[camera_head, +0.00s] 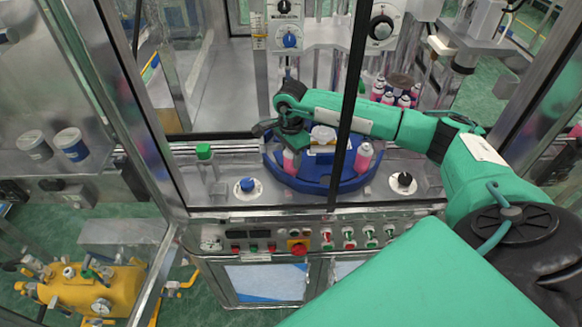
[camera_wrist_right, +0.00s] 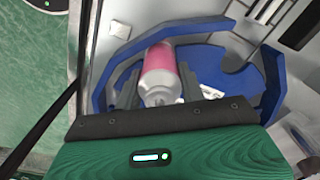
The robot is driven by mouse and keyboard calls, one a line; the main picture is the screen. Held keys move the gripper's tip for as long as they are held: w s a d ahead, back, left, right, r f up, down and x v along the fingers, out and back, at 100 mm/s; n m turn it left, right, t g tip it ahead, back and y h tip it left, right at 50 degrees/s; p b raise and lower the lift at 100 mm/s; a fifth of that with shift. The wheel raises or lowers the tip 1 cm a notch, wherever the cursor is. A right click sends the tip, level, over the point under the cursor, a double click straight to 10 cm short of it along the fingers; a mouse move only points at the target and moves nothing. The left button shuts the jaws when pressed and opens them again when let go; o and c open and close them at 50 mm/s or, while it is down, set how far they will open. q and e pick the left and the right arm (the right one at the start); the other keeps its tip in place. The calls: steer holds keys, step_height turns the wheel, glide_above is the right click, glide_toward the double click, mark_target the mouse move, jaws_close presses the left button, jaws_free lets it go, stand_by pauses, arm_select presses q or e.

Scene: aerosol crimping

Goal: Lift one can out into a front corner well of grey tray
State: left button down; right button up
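A pink can with a silver-white top (camera_head: 289,162) stands at the left part of a blue round carrier (camera_head: 325,185) on the machine deck. My right gripper (camera_head: 292,143) is over this can, pointing down. In the right wrist view the same can (camera_wrist_right: 161,72) lies between the two dark fingers (camera_wrist_right: 158,90), one on each side. Whether they press on it I cannot tell. A second pink can (camera_head: 364,157) stands at the carrier's right side, apart from the gripper. I cannot make out a grey tray in either view. My left gripper is not in view.
Several pink cans (camera_head: 403,100) stand behind my right arm. A dark frame post (camera_head: 349,100) crosses in front of the carrier. A green-capped post (camera_head: 204,152), a blue knob (camera_head: 247,185) and a black knob (camera_head: 404,179) stand on the deck beside the carrier.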

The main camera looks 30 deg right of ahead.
steer(key=shift+c, duration=0.9)
steer(key=shift+r, duration=0.1)
steer(key=shift+r+b, duration=0.3)
steer(key=shift+r, duration=0.2)
step_height(320, 180, up, 19)
steer(key=b, duration=0.5)
steer(key=shift+f, duration=0.1)
